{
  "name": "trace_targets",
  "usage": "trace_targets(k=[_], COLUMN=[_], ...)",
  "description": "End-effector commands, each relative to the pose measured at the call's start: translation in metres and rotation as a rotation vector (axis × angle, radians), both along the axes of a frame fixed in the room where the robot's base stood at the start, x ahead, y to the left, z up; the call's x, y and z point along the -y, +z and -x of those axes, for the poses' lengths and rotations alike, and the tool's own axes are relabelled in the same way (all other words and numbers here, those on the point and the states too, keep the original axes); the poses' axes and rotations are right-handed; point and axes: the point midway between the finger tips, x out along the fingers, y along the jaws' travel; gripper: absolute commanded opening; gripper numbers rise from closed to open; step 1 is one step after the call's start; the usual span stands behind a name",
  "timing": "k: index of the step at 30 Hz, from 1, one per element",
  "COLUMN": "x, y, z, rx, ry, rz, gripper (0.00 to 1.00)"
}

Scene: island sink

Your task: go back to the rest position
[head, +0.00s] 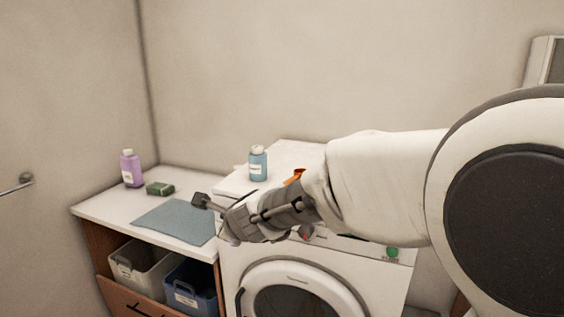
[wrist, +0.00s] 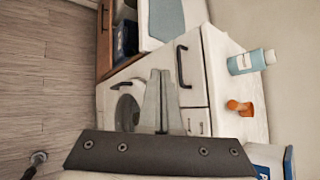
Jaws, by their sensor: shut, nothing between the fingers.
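My gripper (head: 200,201) is shut and empty. In the head view it reaches in from the right, in front of the washing machine's top, its tip pointing left over the edge of the grey-blue mat (head: 172,221). In the wrist view the two fingers (wrist: 160,75) lie together with nothing between them. Part of the machine's top is hidden behind my arm in the head view.
The white washing machine (head: 360,280) bears a light-blue bottle (head: 258,165) and an orange item (wrist: 240,107). The counter at left (head: 95,209) holds a purple bottle (head: 131,170) and a green sponge (head: 160,188). Grey (head: 125,281) and blue (head: 190,302) bins stand below it.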

Motion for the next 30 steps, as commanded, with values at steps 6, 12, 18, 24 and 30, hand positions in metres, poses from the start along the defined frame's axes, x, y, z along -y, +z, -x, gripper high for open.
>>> trace_targets(k=[6, 12, 18, 24, 30], x=[0.053, 0.113, 0.183, 0.239, 0.26], y=[0.041, 0.044, 0.029, 0.011, 0.004], z=[0.058, 0.124, 0.196, 0.253, 0.274], rx=[0.206, 0.298, 0.281, 0.196, 0.148], ry=[0.385, 0.715, 1.03, 1.273, 1.368], rz=[0.404, 0.799, 1.165, 1.396, 1.468], gripper=[0.0, 0.0, 0.0, 0.0, 0.0])
